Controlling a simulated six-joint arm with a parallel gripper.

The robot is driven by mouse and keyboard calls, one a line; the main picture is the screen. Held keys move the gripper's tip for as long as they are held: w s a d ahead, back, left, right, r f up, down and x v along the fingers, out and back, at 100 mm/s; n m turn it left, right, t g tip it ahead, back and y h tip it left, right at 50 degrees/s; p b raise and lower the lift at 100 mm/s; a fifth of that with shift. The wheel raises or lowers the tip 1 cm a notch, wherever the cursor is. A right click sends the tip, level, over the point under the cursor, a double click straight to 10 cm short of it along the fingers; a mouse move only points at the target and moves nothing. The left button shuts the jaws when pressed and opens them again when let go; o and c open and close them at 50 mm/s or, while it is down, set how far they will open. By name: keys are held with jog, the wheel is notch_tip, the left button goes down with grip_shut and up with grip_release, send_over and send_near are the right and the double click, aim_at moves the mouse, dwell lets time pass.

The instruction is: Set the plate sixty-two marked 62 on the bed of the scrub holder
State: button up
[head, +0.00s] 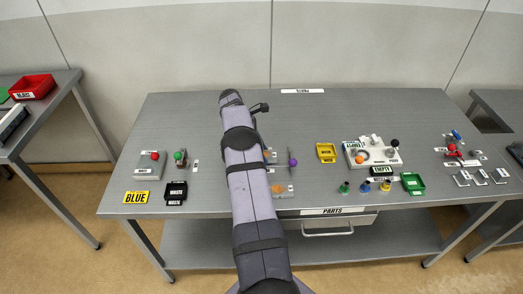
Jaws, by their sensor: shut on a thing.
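My arm reaches from the bottom middle of the head view up across the steel table. My gripper's fingers do not show; they seem to be hidden behind my own arm links, so what they hold cannot be seen. I cannot make out a plate marked 62 anywhere. The scrub holder cannot be told for sure. Partly hidden just right of my arm are a grey fixture with an orange part (278,189), an upright piece with a purple knob (292,162) and a small grey piece with orange (270,154). Their small labels are unreadable.
Right are a yellow tray (326,153), a white fixture (372,152) and a green tray (413,184). The back strip is clear.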

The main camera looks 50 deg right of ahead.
dwell(0.3)
jog(key=shift+f, duration=0.2)
jog(key=o, duration=1.2)
jog(key=shift+r, duration=0.15)
jog(key=v, duration=1.2)
jog(key=shift+b, duration=0.3)
